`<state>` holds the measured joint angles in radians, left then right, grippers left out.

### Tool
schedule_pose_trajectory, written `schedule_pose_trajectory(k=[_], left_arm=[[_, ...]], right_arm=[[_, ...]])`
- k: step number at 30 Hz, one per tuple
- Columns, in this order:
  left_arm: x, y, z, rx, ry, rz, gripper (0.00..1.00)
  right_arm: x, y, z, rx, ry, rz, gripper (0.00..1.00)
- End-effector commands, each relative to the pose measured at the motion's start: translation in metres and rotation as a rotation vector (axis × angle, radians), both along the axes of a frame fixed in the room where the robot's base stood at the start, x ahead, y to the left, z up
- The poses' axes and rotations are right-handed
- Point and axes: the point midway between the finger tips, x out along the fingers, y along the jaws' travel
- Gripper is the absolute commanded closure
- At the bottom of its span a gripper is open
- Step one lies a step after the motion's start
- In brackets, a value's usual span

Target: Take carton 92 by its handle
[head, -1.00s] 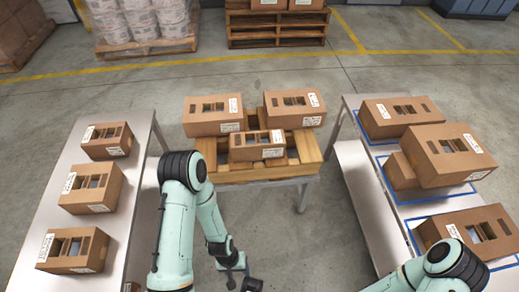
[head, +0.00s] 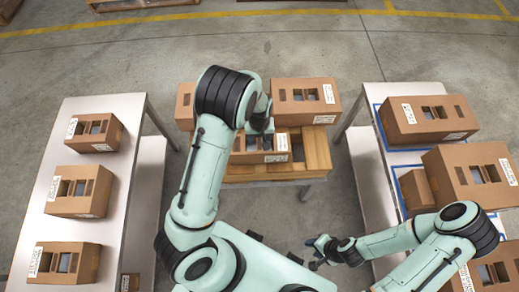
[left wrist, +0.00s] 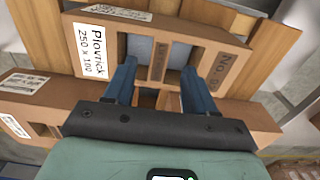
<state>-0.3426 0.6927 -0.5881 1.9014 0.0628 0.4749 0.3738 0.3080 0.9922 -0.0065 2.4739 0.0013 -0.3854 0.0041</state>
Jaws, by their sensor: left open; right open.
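A small brown carton (head: 241,158) sits at the front of the pallet on the middle table, partly behind my left arm in the head view. In the left wrist view this carton (left wrist: 205,38) has a "Plovrick 250 x 100" label and a "No." mark whose digits I cannot read. Its top has two openings with a cardboard strip, the handle (left wrist: 159,62), between them. My left gripper (left wrist: 160,84) is open, its blue fingers on either side of the strip; whether they touch it is unclear. My right gripper (head: 317,250) is open and empty, away from the cartons.
Two larger cartons stand behind it, one at right (head: 306,92) and one mostly hidden at left (head: 184,100). The left table (head: 122,108) holds three cartons. Floor shows between the tables.

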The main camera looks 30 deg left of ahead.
Motion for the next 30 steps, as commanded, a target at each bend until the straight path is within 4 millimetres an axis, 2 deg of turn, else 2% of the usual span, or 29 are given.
schedule_pose_trajectory(k=[5,15,23,24,26,28,29,30], left_arm=[[0.001,0.001,-0.011,0.000,0.000,0.001,0.45],[0.003,0.003,-0.056,0.000,0.000,0.002,0.45],[0.004,0.002,-0.058,-0.001,-0.003,0.000,0.45],[0.004,0.002,-0.058,-0.001,-0.003,0.000,0.51],[0.004,0.002,-0.058,-0.001,-0.003,0.000,0.71],[0.004,0.003,-0.058,-0.001,-0.003,0.000,0.94],[0.004,0.003,-0.058,-0.001,-0.003,0.000,1.00],[0.004,0.003,-0.058,-0.001,-0.003,0.000,1.00]], right_arm=[[0.001,0.000,0.000,0.000,-0.001,0.001,0.57],[0.002,0.000,0.002,0.000,-0.004,0.001,0.57],[0.002,0.000,0.002,0.000,-0.004,0.001,0.57],[0.002,0.000,0.002,0.000,-0.004,0.001,0.57],[0.002,0.000,0.002,0.000,-0.004,0.001,0.57],[0.002,0.000,0.002,0.000,-0.004,0.001,0.57],[0.002,0.000,0.002,0.000,-0.004,0.001,0.57],[0.002,0.000,0.002,0.000,-0.004,0.001,0.57]])
